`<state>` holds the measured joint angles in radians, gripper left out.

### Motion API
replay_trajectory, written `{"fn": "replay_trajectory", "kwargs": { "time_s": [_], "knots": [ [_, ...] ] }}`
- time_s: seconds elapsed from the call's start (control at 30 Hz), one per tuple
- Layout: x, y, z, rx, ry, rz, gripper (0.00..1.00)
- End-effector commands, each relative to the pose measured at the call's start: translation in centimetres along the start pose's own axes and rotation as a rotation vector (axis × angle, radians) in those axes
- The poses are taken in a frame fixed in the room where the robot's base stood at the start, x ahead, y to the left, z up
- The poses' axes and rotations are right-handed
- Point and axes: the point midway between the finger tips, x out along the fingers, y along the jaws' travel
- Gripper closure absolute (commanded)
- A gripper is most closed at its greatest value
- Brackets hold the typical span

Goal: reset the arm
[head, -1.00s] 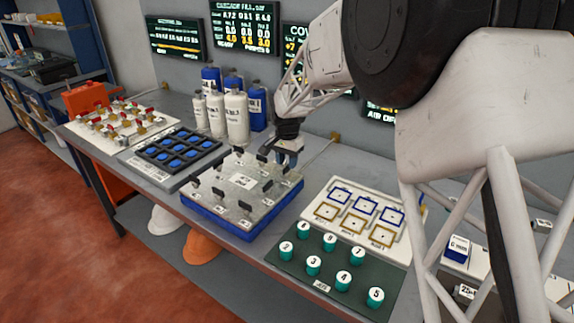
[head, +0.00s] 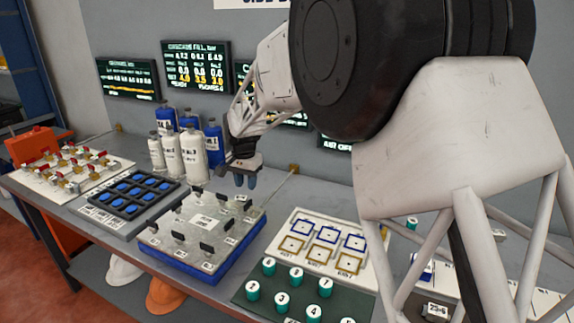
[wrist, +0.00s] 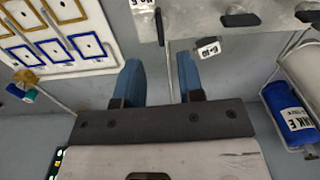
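My gripper (head: 245,181) hangs over the far right part of a grey block with a blue base (head: 176,262), above the black tabs on its top. In the wrist view my gripper (wrist: 160,78) has its two blue fingers well apart, with nothing held between them. Part of the grey metal block (wrist: 215,18) with black tabs and a small white tag shows just beyond the fingertips. The gap between gripper and block cannot be judged exactly. My arm reaches in from the upper right.
White and blue bottles (head: 194,155) stand behind the block. A tray of blue squares (head: 128,193) and a valve board (head: 58,177) lie left. A card with blue and gold frames (head: 296,244) and a green mat with teal numbered caps (head: 253,290) lie right.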

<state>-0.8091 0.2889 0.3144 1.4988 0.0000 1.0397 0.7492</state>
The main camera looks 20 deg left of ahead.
Motion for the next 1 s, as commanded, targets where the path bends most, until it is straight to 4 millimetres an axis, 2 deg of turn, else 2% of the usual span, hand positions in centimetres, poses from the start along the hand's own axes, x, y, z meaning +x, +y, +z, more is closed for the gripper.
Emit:
{"fn": "replay_trajectory", "kwargs": {
  "time_s": [0.27, 0.37, 0.47, 0.57, 0.77, 1.0],
  "knots": [
    [-0.3, 0.5, -0.1, 0.001, 0.002, -0.001, 0.65],
    [-0.9, 1.7, -0.2, 0.003, 0.005, -0.004, 0.65],
    [-1.9, 3.7, -0.5, 0.007, 0.009, -0.007, 0.65],
    [-3.2, 6.5, -0.6, 0.01, 0.015, -0.012, 0.65],
    [-6.1, 13.7, -0.4, 0.017, 0.031, -0.021, 0.65],
    [-9.2, 22.3, 1.1, 0.025, 0.052, -0.03, 0.65]
  ]
}}
